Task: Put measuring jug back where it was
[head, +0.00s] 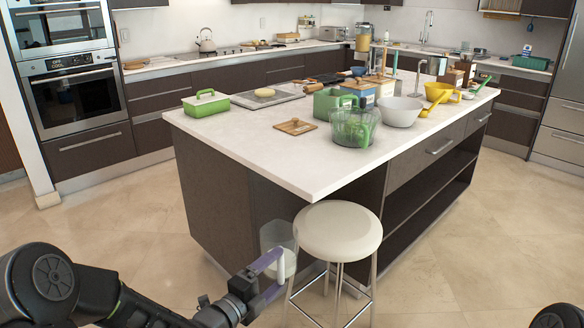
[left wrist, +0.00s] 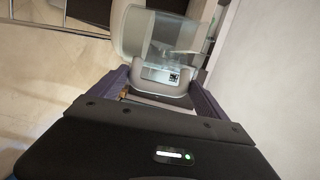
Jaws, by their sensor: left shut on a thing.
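My left gripper (head: 268,267) is shut on the light handle of a clear measuring jug (head: 273,235). The jug has a whitish lower part and looks roughly upright. It is held low in front of the island's near end, left of the stool, below the worktop level. In the left wrist view the jug (left wrist: 148,30) stands beyond the fingers of my gripper (left wrist: 160,92), with its pale handle (left wrist: 165,82) between them. My right gripper is not in view.
A white round stool (head: 338,232) stands just right of the jug. Stacked ovens (head: 80,103) are at left.

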